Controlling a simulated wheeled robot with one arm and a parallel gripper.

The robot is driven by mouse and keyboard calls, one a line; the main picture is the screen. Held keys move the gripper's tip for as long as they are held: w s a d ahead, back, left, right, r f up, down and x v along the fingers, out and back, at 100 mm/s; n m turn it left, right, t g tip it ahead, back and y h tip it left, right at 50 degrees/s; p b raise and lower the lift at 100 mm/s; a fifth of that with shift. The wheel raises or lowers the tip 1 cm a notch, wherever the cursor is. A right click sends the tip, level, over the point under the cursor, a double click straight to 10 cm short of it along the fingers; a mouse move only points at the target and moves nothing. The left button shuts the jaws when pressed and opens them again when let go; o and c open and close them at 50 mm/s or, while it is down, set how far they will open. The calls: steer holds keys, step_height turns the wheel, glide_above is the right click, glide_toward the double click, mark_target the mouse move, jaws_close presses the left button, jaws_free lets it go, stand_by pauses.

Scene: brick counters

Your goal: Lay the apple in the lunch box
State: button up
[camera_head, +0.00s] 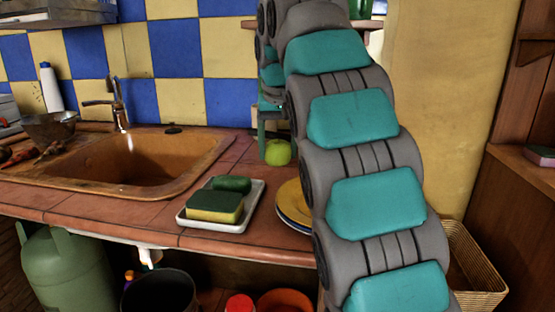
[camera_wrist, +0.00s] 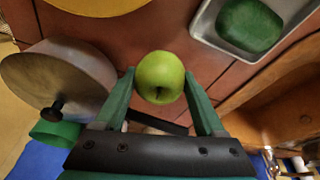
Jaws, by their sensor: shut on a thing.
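The green apple (camera_head: 278,152) is at the back of the counter, at the end of my arm. In the wrist view the apple (camera_wrist: 160,77) sits between the two green fingers of my gripper (camera_wrist: 160,82), which is shut on it. I cannot tell whether the apple still touches the counter. No thing is clearly a lunch box. A shallow pale tray (camera_head: 250,222) holds a yellow and green sponge (camera_head: 215,206) and a dark green oval thing (camera_head: 232,184). The tray's rim (camera_wrist: 213,42) also shows at the wrist view's top right.
Yellow plates (camera_head: 293,204) lie right of the tray, partly behind my arm. The sink (camera_head: 140,160) is on the left. A round pan-like thing with a dark knob (camera_wrist: 58,80) is close to the left finger. A wicker basket (camera_head: 472,265) stands low at right.

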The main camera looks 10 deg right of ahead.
mark_target(277, 162)
steer(key=shift+w+f, duration=0.25)
step_height(277, 162, down, 2)
steer(key=shift+f+b, duration=0.1)
steer(key=shift+b, duration=0.95)
steer(key=shift+s+p, duration=0.1)
steer(key=shift+p, duration=0.25)
steer(key=shift+f, duration=0.5)
steer(key=o, duration=1.5)
steer(key=shift+f, duration=0.1)
steer(key=shift+o, duration=0.2)
